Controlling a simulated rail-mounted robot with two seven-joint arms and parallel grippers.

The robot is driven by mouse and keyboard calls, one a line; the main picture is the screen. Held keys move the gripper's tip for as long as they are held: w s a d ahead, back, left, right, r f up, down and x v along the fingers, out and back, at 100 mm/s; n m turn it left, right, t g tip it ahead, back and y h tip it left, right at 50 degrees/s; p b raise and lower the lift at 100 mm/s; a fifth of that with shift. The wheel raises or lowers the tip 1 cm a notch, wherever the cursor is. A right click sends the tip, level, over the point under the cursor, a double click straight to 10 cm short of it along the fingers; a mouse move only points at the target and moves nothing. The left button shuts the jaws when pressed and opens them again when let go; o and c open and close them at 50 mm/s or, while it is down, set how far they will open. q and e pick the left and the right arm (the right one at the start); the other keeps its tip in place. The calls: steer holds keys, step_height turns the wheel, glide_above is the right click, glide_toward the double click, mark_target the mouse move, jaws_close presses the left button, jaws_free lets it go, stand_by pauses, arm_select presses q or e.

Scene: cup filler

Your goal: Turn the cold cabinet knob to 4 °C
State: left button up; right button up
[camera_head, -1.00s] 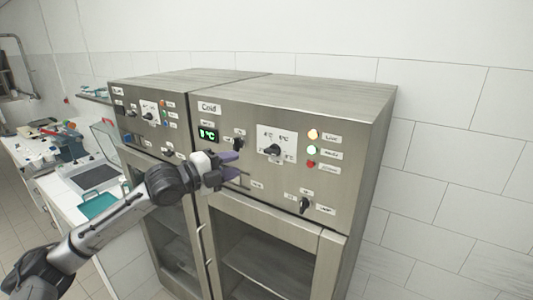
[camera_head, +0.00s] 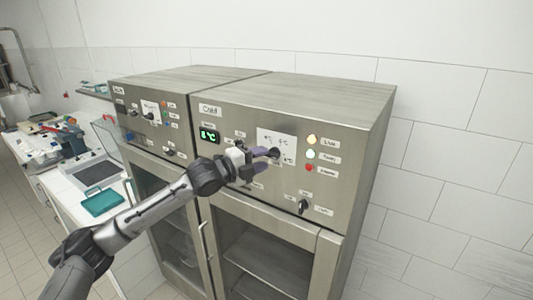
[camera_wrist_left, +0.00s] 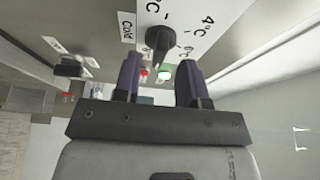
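The cold cabinet (camera_head: 370,140) is a steel cabinet with a label reading "Cold" and a green display (camera_head: 209,136). Its dark temperature knob (camera_wrist_left: 160,40) sits on a white dial plate (camera_head: 284,138) with °C marks; in the left wrist view "4°C" is written right of the knob. My left gripper (camera_head: 268,153) is in front of the dial, fingers pointing at the panel. In the left wrist view its two purple fingers (camera_wrist_left: 160,75) stand apart, with the knob beyond and between them, seemingly not gripped. In the head view the fingers partly hide the knob. My right gripper is not in view.
Indicator lamps (camera_head: 311,153) are right of the dial, and another black knob (camera_head: 303,205) is below them. A second cabinet (camera_head: 170,80) adjoins on the left. A white bench (camera_head: 75,200) with a teal tray (camera_head: 102,198) is further left.

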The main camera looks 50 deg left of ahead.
mark_target(272, 155)
arm_select(q)
steer(key=shift+w+d+p, duration=0.1)
steer(key=shift+w+p, duration=0.3)
steer(key=shift+w, duration=0.75)
jaws_close()
